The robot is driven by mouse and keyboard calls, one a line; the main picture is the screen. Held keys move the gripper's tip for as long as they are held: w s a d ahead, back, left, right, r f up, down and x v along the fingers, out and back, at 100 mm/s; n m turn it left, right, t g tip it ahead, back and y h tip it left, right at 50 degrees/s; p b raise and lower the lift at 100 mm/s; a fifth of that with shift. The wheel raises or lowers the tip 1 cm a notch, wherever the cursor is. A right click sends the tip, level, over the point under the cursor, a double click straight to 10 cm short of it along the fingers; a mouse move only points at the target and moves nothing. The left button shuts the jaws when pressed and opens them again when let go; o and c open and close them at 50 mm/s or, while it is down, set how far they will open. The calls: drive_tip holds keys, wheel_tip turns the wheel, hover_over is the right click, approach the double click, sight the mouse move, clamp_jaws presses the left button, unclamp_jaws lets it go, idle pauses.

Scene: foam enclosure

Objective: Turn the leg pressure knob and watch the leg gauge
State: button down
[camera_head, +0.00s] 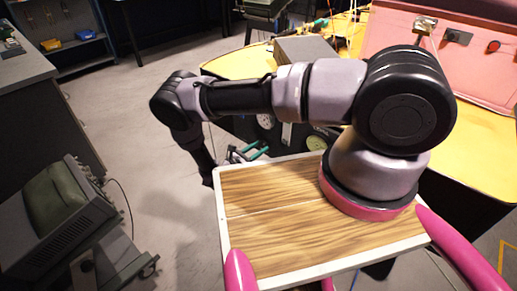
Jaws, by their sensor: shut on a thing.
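A grey control box (305,48) stands on the yellow-topped table, partly hidden behind my arm. Two round dials show on its front: a pale one (266,121) at left and a greenish one (317,143) at right. I cannot tell which is the leg gauge, and their needles are too small to read. My gripper (258,150), with green fingers, is low in front of the box, small and partly hidden by my arm and the wooden top. It is shut at the box front; the knob between its fingers is not clearly visible.
The yellow table (240,63) reaches behind and right of the box. A pink case (470,45) stands on it at right. A grey instrument with a green screen (55,205) is at lower left. The floor (145,150) at left is clear.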

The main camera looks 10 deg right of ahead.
drive_tip(key=m, duration=0.5)
drive_tip(key=shift+m, duration=0.3)
idle(0.4)
drive_tip(key=shift+c, duration=1.9)
unclamp_jaws()
drive_tip(key=shift+s+a, duration=0.1)
drive_tip(key=v, duration=1)
drive_tip(key=shift+s+a+r, duration=0.15)
drive_tip(key=shift+s+a, duration=0.05)
drive_tip(key=shift+r, duration=0.1)
